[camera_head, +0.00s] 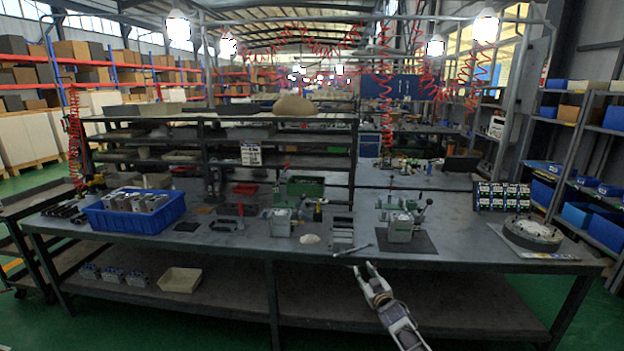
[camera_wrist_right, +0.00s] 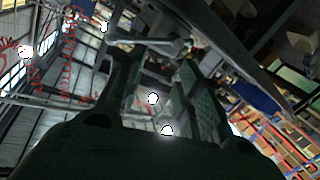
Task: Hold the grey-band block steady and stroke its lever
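A grey valve block (camera_head: 400,229) with a lever (camera_head: 423,209) rising at its right stands on a dark mat on the right half of the bench. Another valve block (camera_head: 281,222) stands left of centre. The bands on both are too small to tell apart. My right gripper (camera_head: 363,266) is in front of the bench's front edge, below and left of the right block and apart from it. My left gripper is not in view.
The workbench (camera_head: 465,245) carries a blue crate (camera_head: 134,212) of metal parts at left, a grey slotted block (camera_head: 343,235) at centre and a round fixture (camera_head: 532,233) at right. A wrench-like tool (camera_head: 352,250) lies near the front edge. Bare bench shows right of the mat.

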